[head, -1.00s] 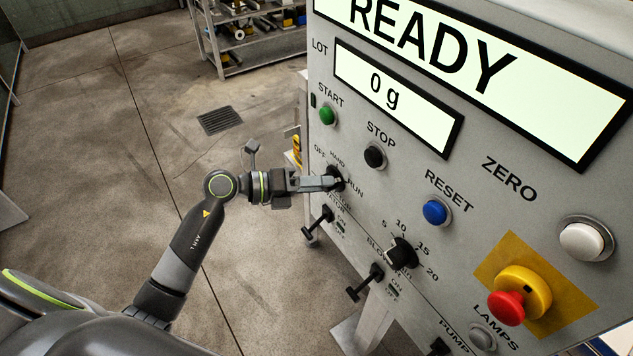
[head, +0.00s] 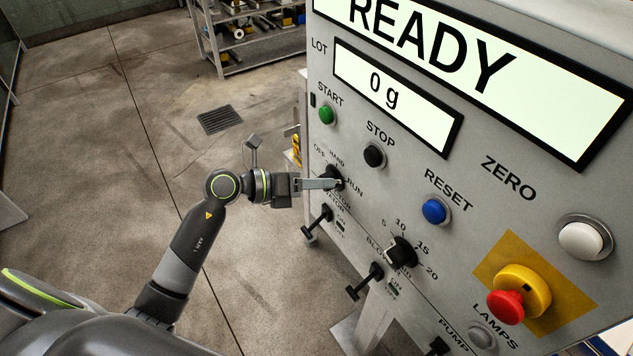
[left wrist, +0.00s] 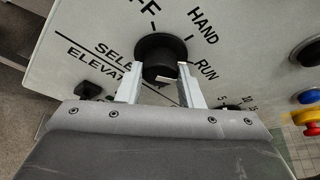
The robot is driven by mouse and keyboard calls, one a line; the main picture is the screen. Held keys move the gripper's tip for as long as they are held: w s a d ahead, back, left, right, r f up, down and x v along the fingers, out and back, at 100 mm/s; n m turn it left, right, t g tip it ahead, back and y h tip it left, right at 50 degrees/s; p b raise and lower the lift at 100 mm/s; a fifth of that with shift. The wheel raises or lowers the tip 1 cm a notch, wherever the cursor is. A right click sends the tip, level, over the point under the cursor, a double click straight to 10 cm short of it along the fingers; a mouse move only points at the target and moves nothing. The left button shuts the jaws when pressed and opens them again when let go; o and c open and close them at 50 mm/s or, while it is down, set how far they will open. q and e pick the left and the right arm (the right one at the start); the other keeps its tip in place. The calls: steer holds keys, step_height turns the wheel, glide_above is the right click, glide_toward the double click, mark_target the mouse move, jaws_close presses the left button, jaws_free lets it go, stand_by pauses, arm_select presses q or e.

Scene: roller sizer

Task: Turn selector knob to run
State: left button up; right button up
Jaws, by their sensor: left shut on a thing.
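The black selector knob (head: 333,173) is on the grey panel's left side, among the labels OFF, HAND and RUN. In the left wrist view the knob (left wrist: 158,47) is a round black collar with OFF at its upper left, HAND at its upper right and RUN at its right. My left gripper (head: 337,184) reaches it from the left and is shut on it. In the left wrist view its two fingers (left wrist: 160,80) stand either side of the knob's grip, which shows a small white mark. Which label the knob points to, I cannot tell. My right gripper is out of view.
The green START button (head: 327,114) and black STOP button (head: 374,156) are above the knob. A black T-handle (head: 318,215) juts out just below it. The blue RESET button (head: 435,211), a 5-to-20 dial (head: 401,253) and a red emergency stop (head: 507,306) lie to the right.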

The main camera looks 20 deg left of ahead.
arm_select(q)
steer(key=o, duration=1)
steer(key=shift+c, duration=0.2)
steer(key=shift+a, duration=0.1)
steer(key=b+v, duration=0.3)
steer(key=v, duration=1.4)
steer(key=shift+s, duration=0.2)
